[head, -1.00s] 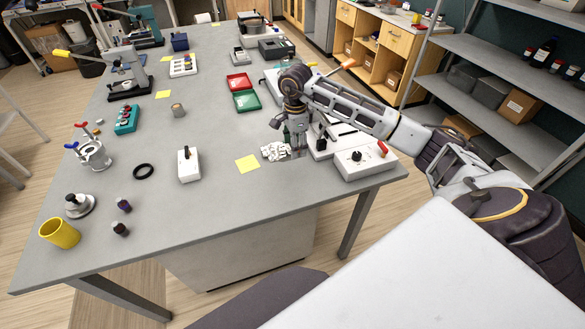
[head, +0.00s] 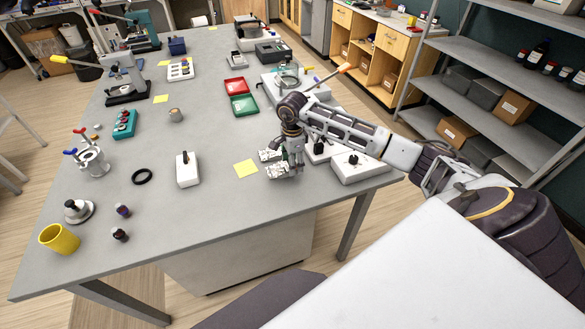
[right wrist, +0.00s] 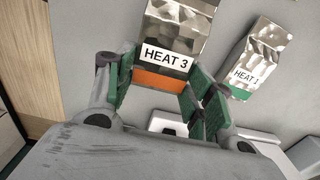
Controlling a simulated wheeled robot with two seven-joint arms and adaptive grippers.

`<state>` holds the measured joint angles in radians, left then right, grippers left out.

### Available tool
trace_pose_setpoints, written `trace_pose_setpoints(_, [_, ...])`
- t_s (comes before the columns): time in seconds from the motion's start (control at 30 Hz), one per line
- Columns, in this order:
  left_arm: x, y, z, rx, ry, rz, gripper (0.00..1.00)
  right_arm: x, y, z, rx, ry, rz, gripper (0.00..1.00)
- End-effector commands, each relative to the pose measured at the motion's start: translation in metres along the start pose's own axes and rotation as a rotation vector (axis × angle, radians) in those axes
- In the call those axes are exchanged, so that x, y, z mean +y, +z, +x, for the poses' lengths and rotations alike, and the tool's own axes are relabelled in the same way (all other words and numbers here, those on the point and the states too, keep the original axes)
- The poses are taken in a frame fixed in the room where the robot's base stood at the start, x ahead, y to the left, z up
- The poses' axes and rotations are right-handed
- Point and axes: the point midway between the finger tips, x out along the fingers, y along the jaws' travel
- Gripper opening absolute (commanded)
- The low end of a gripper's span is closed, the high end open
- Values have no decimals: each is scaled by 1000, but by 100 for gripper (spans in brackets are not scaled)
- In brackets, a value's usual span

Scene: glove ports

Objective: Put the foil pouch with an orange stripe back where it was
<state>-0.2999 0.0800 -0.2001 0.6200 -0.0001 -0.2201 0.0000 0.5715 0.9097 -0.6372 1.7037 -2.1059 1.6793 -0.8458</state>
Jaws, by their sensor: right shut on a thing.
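The foil pouch with an orange stripe (right wrist: 178,35), labelled HEAT 3, is between the green-padded fingers of my right gripper (right wrist: 165,88) in the right wrist view. The gripper is shut on its striped end. A second foil pouch (right wrist: 255,55), labelled HEAT 1 with a green stripe, lies apart to the right of it. In the head view my right gripper (head: 285,166) is low over the front of the table, among crinkled silver foil. I cannot tell whether the held pouch touches the table. My left gripper is out of view.
A yellow note (head: 246,169) lies on the grey table (head: 215,215) just left of the foil. A white switch box (head: 187,170) stands further left. A white box with a black knob (head: 356,168) is close to the right. The table front between is clear.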

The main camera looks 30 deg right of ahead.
Motion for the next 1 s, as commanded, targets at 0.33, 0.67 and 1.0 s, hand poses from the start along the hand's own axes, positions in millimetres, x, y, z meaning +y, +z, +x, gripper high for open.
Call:
trace_pose_setpoints(0.33, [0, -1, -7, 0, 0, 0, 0, 1, 0, 30, -1, 1, 0, 29])
trace_pose_setpoints(0.67, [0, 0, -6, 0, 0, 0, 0, 0, 0, 32, -1, 0, -1, 29])
trace_pose_setpoints(1.0, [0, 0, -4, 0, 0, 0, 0, 0, 0, 33, -1, 1, -1, 74])
